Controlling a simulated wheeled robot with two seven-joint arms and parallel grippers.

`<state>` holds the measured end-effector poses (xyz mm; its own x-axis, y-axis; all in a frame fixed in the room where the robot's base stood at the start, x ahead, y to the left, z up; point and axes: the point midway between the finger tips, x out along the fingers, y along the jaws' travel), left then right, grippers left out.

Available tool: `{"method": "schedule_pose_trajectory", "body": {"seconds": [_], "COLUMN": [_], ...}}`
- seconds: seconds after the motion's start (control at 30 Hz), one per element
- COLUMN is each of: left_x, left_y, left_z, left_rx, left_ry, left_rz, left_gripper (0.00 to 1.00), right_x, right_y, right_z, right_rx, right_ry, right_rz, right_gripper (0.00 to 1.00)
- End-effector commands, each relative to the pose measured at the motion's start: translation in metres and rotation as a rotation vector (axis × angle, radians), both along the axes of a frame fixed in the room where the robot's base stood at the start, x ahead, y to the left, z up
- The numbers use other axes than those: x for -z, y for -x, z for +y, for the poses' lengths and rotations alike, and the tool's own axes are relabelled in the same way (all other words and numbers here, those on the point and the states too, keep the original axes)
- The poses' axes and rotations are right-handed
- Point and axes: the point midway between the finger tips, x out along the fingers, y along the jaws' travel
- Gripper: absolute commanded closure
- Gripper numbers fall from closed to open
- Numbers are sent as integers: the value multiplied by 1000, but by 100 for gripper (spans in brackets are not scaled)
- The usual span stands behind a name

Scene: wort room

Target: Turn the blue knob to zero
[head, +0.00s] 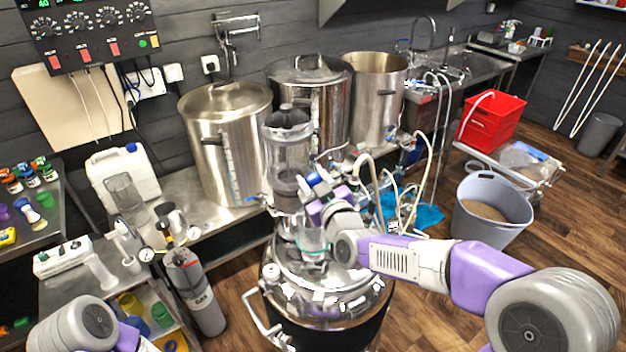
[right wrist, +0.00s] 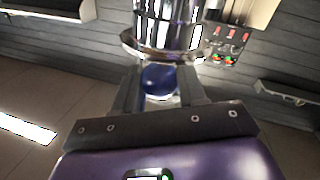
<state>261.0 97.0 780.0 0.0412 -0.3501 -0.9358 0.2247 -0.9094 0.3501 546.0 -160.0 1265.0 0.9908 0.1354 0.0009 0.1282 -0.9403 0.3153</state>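The blue knob (right wrist: 160,82) is a round ball in the right wrist view, below a shiny metal rim. My right gripper (right wrist: 160,88) has a dark finger on each side of it. The fingers are apart, and I cannot tell whether they press on the knob. In the head view my right gripper (head: 316,192) reaches in from the right, in front of a clear-walled cylinder (head: 288,150) above a steel vessel (head: 325,290). The knob's marking and its zero are not readable. My left arm shows at the lower left, but its fingers are out of view.
Steel kettles (head: 228,150) stand on the bench behind. A control panel (head: 90,32) hangs at the upper left. A grey gas cylinder (head: 195,290) is left of the vessel. Hoses (head: 430,150) and a grey bucket (head: 492,215) are to the right. Bare floor shows at the right.

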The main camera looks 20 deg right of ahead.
Motion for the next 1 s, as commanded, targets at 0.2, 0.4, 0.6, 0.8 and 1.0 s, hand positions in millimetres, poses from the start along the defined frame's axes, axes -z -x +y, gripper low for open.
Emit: {"method": "schedule_pose_trajectory", "body": {"seconds": [0.2, 0.4, 0.6, 0.8, 1.0], "left_x": [1, 6, 17, 25, 20], "left_y": [0, 0, 0, 0, 0], "left_z": [0, 0, 0, 0, 0], "left_rx": [0, 0, 0, 0, 0], "left_ry": [0, 0, 0, 0, 0], "left_rz": [0, 0, 0, 0, 0], "left_gripper": [57, 57, 57, 57, 57], "right_x": [1, 2, 3, 3, 1], "right_y": [0, 0, 0, 0, 0], "right_z": [1, 1, 0, -1, -1], "right_rx": [-4, -28, -90, -186, -292], "right_ry": [0, 1, 2, 4, 1], "right_rz": [1, 1, 1, 3, 5], "right_gripper": [90, 90, 90, 90, 90]}}
